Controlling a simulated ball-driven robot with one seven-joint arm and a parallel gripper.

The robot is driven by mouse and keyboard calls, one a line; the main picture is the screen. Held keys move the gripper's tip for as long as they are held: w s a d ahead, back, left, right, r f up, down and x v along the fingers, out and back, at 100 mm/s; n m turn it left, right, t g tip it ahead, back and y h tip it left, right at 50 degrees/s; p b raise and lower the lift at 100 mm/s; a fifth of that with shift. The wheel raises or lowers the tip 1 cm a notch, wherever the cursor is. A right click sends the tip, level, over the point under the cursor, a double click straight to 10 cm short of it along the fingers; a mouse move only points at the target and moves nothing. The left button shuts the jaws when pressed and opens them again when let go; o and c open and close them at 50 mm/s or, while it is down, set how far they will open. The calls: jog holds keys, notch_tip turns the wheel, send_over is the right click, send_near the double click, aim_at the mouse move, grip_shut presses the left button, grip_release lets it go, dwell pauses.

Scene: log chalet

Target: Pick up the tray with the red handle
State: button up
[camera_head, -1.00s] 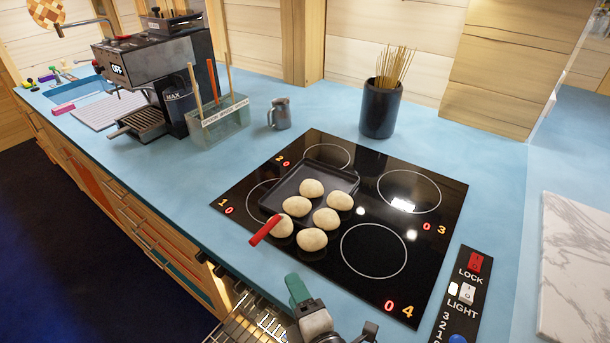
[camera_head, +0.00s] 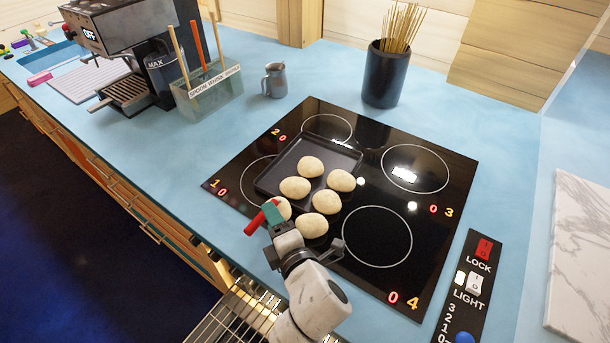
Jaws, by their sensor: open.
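A dark tray (camera_head: 337,150) lies on the left part of the black cooktop, with several pale round buns (camera_head: 311,167) on it. Its red handle (camera_head: 257,222) sticks out toward the counter's front edge. My gripper (camera_head: 272,214) is open at the handle, with its green fingertip overlapping the handle in the picture. The arm comes in from below. I cannot tell whether the fingers touch the handle, and the second finger is hidden.
The black cooktop (camera_head: 440,215) has lit digits and ring-marked zones. A switch panel (camera_head: 470,282) is at the right. A utensil holder (camera_head: 212,96), a metal jug (camera_head: 274,80) and a dark pot of sticks (camera_head: 384,75) stand behind. An oven rack (camera_head: 230,318) shows below.

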jog(key=shift+x, duration=1.95)
jog(key=shift+d+r, duration=0.1)
jog(key=shift+r, duration=0.05)
jog(key=shift+c, duration=0.3)
grip_shut()
jog(key=shift+w+r, duration=0.1)
jog(key=shift+r, duration=0.05)
